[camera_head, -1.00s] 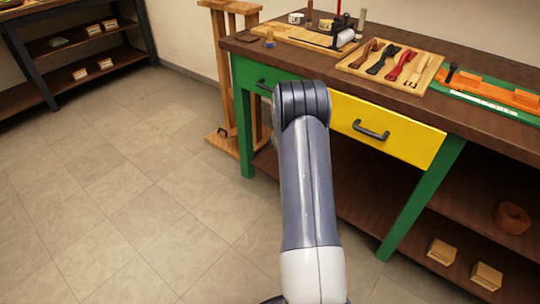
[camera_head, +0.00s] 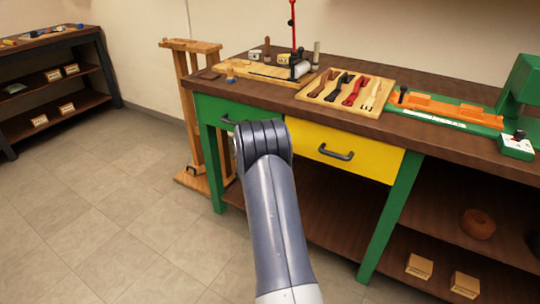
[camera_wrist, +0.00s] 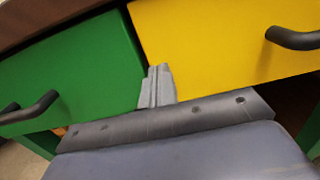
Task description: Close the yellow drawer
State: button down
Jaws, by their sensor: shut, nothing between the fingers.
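The yellow drawer (camera_head: 347,153) is in the bench's front, right of the green drawer (camera_head: 237,114), with a dark bar handle (camera_head: 336,153) on its face. In the head view its front looks about level with the bench front; I cannot tell whether a small gap is left. In the wrist view the yellow front (camera_wrist: 215,40) fills the upper right and its handle (camera_wrist: 293,38) is at the right edge. My gripper (camera_wrist: 158,72) is shut and empty, its tips before the seam between the yellow and green fronts. Contact is unclear. My arm hides the gripper in the head view.
The bench top (camera_head: 285,98) holds a wooden tray of tools (camera_head: 345,92) and a green machine (camera_head: 522,90) at right. A lower shelf holds small boxes (camera_head: 419,266). A wooden stand (camera_head: 187,110) is left of the bench. Floor at left is clear.

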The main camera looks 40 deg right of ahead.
jog(key=v, duration=1.2)
jog(key=shift+p, duration=0.4)
jog(key=shift+s+a+f, duration=0.1)
jog(key=shift+f, duration=0.05)
jog(key=x, duration=1.3)
jog(key=shift+d, duration=0.25)
